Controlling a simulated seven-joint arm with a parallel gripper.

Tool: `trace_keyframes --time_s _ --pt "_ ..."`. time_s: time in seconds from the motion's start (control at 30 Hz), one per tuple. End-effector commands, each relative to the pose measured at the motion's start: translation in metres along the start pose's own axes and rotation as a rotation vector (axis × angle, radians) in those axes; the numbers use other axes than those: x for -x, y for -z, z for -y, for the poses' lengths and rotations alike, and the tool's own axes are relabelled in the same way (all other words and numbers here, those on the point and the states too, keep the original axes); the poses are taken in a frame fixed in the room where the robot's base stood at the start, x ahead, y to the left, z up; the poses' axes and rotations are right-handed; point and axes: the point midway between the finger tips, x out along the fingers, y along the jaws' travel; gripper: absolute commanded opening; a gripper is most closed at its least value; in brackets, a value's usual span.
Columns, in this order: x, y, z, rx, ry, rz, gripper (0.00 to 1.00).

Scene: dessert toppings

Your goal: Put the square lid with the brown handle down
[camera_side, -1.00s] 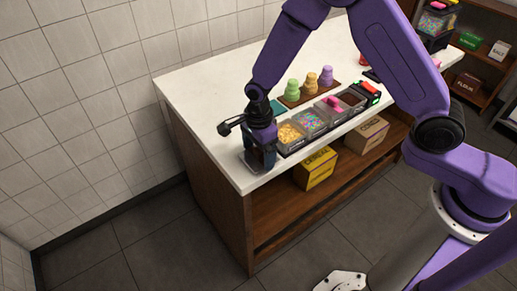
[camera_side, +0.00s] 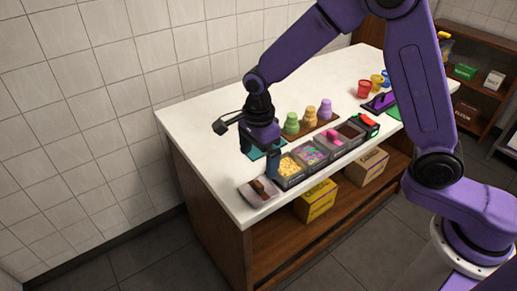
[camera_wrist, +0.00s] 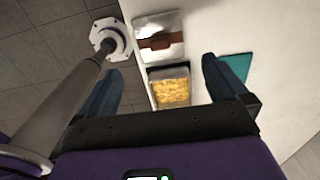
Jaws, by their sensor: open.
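The square lid (camera_side: 247,190) lies flat on the white counter near its front left corner, beside the tub of yellow topping (camera_side: 291,167). Its brown handle (camera_side: 260,187) faces up. In the wrist view the lid (camera_wrist: 150,22) and its handle (camera_wrist: 158,42) lie just beyond the yellow tub (camera_wrist: 170,90). My gripper (camera_side: 261,160) is open and empty, above the counter behind the lid and clear of it. In the wrist view its two fingers (camera_wrist: 162,66) are wide apart, with nothing between them touching either one.
The topping tubs stand in a row along the front edge, with pink topping (camera_side: 333,137) farther right. A teal mat (camera_side: 258,153) lies behind the gripper. A brown board holds green, orange and purple items (camera_side: 291,124). The counter's left part is clear.

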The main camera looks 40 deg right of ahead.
Motion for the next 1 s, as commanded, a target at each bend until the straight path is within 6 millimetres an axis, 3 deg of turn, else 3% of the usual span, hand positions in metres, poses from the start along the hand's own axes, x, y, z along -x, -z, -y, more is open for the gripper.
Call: trace_keyframes --time_s 0.17,0.43,0.57,1.0 --pt "0.017 -0.001 0.000 0.000 0.002 0.001 1.00" --pt "0.021 0.000 -0.001 0.006 -0.001 0.000 1.00" --pt "0.025 0.002 -0.007 0.090 0.002 0.001 1.00" --pt "0.059 0.034 -0.080 0.936 0.014 0.004 1.00"
